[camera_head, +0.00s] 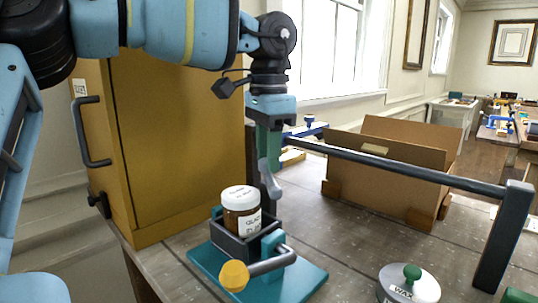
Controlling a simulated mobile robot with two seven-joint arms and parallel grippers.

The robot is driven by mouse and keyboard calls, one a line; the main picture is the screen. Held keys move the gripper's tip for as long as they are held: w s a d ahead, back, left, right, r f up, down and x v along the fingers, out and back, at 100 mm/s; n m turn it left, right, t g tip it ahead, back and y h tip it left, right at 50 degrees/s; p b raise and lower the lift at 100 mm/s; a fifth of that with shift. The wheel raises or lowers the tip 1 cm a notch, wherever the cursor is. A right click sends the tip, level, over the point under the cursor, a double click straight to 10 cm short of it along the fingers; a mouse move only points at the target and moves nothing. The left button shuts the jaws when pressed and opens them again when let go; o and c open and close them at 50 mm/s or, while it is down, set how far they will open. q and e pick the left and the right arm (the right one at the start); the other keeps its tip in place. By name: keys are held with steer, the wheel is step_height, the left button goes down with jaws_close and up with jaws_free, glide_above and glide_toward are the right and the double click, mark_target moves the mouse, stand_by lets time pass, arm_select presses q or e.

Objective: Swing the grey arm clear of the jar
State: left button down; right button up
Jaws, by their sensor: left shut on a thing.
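A brown jar (242,221) with a white lid and a label stands upright in a dark square holder (231,245) on a teal base plate (303,283). The grey arm (266,265) lies low in front of the jar, between a teal mount (272,246) and a yellow knob (235,276). My left gripper (272,192) points down just right of and behind the jar, apart from the knob. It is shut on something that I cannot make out. My right gripper is out of view.
A dark rail (408,172) on a post (499,240) crosses the table behind and right of the base. A tall yellow cabinet (177,145) stands at left, a cardboard box (384,178) behind the rail. A round lidded tin (409,284) stands front right.

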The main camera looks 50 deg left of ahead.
arm_select(q)
steer(key=c, duration=1)
jaws_free()
steer(key=shift+c, duration=0.2)
steer(key=shift+r+p, duration=0.8)
steer(key=shift+r, duration=3.15)
